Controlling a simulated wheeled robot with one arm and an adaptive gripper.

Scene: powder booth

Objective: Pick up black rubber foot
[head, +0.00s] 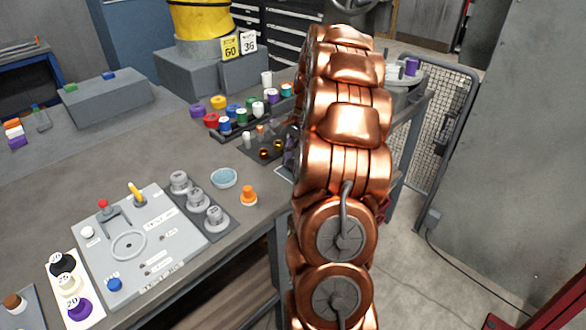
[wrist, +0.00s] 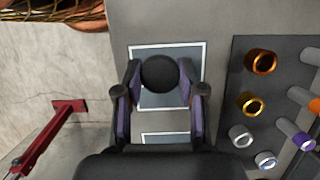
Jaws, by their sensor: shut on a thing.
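The black rubber foot (wrist: 160,73) is a round, dark disc in the wrist view. My gripper (wrist: 160,88) has its two purple-padded fingers shut on the foot, one on each side. Below the foot is a grey surface with a white-outlined square (wrist: 135,49), and part of a second outlined square (wrist: 165,138) shows nearer. I cannot tell whether the foot touches the surface. In the head view my copper-coloured arm hides the foot and most of the gripper.
A dark tray (wrist: 286,85) with metal and coloured rings lies close to the right of my gripper. The bench (head: 60,195) also carries a blue dish (head: 224,178), an orange knob (head: 248,195) and a grey panel (head: 185,235). A mesh fence (head: 437,125) stands at right.

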